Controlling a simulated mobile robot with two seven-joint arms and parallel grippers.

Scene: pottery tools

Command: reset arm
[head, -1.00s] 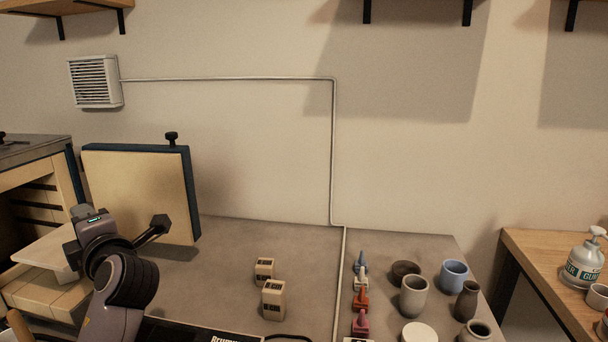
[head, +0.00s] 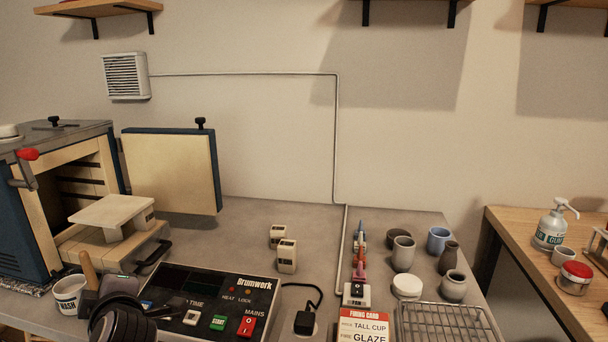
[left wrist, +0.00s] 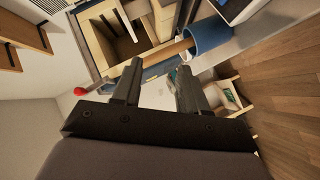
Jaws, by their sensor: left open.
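My left arm shows at the lower left of the head view, low in front of the kiln and beside the control panel; its fingertips are not clear there. In the left wrist view my left gripper (left wrist: 155,82) has its two fingers apart with nothing between them. The kiln (head: 90,180) stands at the left with its door (head: 170,170) swung open. A pale shelf on a block (head: 112,211) sits at its mouth. My right gripper is in neither view.
A wash cup with a wooden handle (head: 70,292) stands close to my left arm. The control panel (head: 215,300) lies in front. Two small beige blocks (head: 287,256), several pots (head: 403,253), a wire rack (head: 445,322) and a firing card (head: 363,325) are further right.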

